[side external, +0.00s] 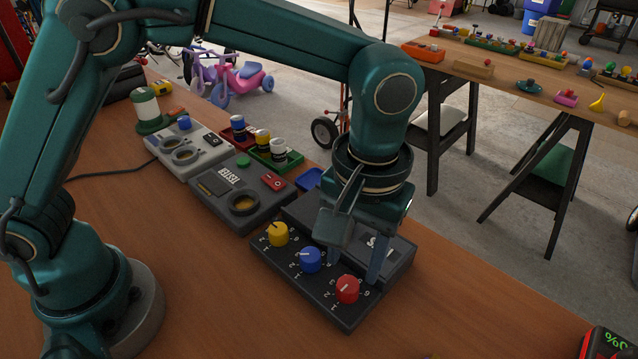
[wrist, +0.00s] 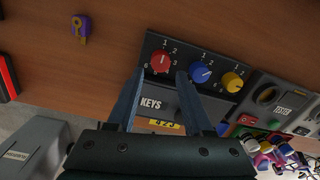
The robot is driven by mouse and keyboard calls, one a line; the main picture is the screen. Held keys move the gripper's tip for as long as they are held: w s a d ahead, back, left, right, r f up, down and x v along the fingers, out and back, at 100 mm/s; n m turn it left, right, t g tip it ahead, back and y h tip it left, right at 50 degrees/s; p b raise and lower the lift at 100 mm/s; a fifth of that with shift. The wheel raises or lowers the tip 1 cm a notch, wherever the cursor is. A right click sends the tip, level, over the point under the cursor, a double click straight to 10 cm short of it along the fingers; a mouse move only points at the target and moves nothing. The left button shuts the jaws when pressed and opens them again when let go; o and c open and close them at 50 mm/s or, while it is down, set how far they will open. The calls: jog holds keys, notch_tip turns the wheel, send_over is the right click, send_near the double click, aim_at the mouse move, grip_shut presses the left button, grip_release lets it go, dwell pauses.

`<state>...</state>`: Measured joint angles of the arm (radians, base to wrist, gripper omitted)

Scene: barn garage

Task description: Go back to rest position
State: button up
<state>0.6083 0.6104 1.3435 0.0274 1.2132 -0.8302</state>
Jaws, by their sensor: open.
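My gripper (side external: 354,270) is open and empty, pointing down over a dark dial box (side external: 330,318). In the wrist view its two fingers (wrist: 161,74) are spread, with the tips beside the red knob (wrist: 161,62). I cannot tell whether they touch the box. The box has a yellow knob (side external: 278,234), a blue knob (side external: 311,259) and a red knob (side external: 347,289) in a row. Its raised back part reads KEYS in the wrist view (wrist: 152,103), with a yellow tag reading 423 (wrist: 165,123). My gripper partly hides that back part in the side view.
A grey tester box (side external: 219,185) stands left of the dial box, with a light grey device (side external: 189,160) beyond it. Small red and green trays (side external: 292,159) hold jars behind. A purple and yellow item (wrist: 81,27) lies apart.

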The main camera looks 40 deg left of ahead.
jog(key=shift+w+a+r, duration=0.2)
jog(key=shift+w, duration=0.05)
jog(key=a+r+n+t+h, duration=0.1)
jog(key=a+r+n+t, duration=0.15)
jog(key=a+r, duration=0.85)
jog(key=s+a+f+m+t, duration=0.3)
jog(key=s+a+f+m, duration=0.1)
jog(key=s, duration=0.6)
jog(key=shift+a+m+y, duration=0.3)
jog(key=shift+a+m, duration=0.15)
jog(key=shift+a, duration=0.75)
